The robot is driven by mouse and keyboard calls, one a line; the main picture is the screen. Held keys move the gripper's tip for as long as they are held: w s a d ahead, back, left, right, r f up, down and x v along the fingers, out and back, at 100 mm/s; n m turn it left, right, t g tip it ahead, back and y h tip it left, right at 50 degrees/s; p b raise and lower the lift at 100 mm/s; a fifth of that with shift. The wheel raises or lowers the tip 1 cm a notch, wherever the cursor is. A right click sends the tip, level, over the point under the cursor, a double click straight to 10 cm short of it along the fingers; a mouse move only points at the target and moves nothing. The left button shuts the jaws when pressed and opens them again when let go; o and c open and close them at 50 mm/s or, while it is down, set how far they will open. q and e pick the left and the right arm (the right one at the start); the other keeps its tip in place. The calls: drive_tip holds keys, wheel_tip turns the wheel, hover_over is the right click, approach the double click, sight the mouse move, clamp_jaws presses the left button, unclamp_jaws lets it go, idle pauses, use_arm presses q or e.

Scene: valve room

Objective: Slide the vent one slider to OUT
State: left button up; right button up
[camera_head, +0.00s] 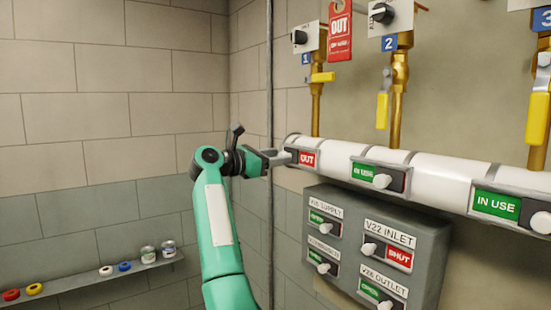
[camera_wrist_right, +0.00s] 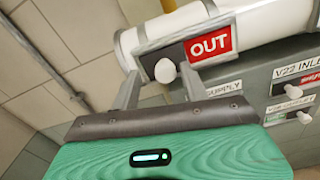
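The vent one slider is the plate at the left end of the white pipe. Its red OUT label (camera_head: 307,159) is uncovered on the right part of the plate. In the right wrist view the OUT label (camera_wrist_right: 209,45) is large, and the white round knob (camera_wrist_right: 165,70) sits at the plate's left end. My left gripper is not in view.
Two more sliders on the white pipe (camera_head: 430,172) read IN USE (camera_head: 363,172). A grey panel (camera_head: 405,235) with several labelled sliders hangs just below. Yellow-handled valves (camera_head: 383,108) and a red tag (camera_head: 340,32) are above. A shelf (camera_head: 90,280) with small items is at lower left.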

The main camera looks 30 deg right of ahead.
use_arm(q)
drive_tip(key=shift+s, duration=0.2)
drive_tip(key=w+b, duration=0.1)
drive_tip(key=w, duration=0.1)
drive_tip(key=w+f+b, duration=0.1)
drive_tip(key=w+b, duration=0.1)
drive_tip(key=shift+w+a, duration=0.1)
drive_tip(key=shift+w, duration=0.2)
use_arm(e)
drive_tip(key=s+a, duration=0.1)
drive_tip(key=a, duration=1.2)
drive_tip(key=shift+a, duration=0.4)
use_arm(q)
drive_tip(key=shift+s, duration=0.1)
